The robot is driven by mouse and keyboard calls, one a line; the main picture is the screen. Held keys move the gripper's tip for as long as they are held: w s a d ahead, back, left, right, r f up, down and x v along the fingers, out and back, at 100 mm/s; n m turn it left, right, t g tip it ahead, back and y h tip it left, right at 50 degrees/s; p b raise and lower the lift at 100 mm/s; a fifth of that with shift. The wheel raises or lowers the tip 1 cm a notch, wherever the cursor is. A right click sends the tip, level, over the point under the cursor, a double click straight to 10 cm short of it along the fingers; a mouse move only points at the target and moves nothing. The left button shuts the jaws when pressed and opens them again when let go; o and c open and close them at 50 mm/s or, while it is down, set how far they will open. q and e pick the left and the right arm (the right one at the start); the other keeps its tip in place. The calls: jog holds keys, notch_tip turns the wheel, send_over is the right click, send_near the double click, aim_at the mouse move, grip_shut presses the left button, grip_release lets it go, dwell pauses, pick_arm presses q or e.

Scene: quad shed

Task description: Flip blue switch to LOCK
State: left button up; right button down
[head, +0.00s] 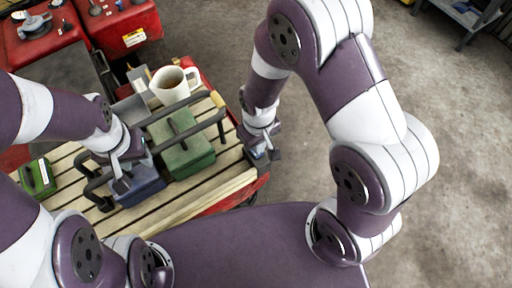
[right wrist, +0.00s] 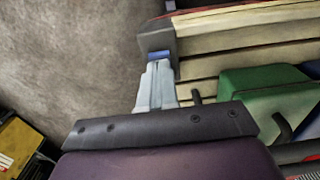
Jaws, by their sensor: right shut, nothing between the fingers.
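A small blue piece (right wrist: 160,56), seemingly the blue switch, shows on a dark block (right wrist: 156,38) at the corner of the slatted wooden rack. My right gripper (right wrist: 158,68) is shut and empty. Its fingertips are right at the blue piece and overlap it in the right wrist view; I cannot tell if they touch. In the head view the right gripper (head: 262,150) is at the rack's right end and hides most of the switch. Its position and any LOCK marking cannot be read. My left gripper (head: 121,180) is over a blue box (head: 140,190); its opening is unclear.
The slatted rack (head: 210,178) carries a green box (head: 185,150), a white mug (head: 172,86) with brown contents, dark rails (head: 190,103) and a small green case (head: 37,178). Red boxes (head: 125,25) stand at the upper left. Open concrete floor (head: 290,110) lies to the right.

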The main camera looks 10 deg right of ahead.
jog(key=shift+f+b, duration=0.65)
jog(key=shift+f, duration=0.25)
dwell(0.7)
jog(key=shift+r, duration=0.1)
notch_tip(320, 180, up, 7)
jog(key=p, duration=0.7)
jog(key=shift+s+d, duration=0.1)
jog(key=shift+s, duration=0.05)
jog(key=s+d+r+m+t+b, duration=0.1)
jog(key=s+d+r+m+b, duration=0.2)
jog(key=d+r+b, duration=0.2)
jog(key=d+b, duration=0.1)
jog(key=d, duration=0.2)
jog(key=shift+d+m+b, duration=0.25)
jog(key=shift+m+b, duration=0.15)
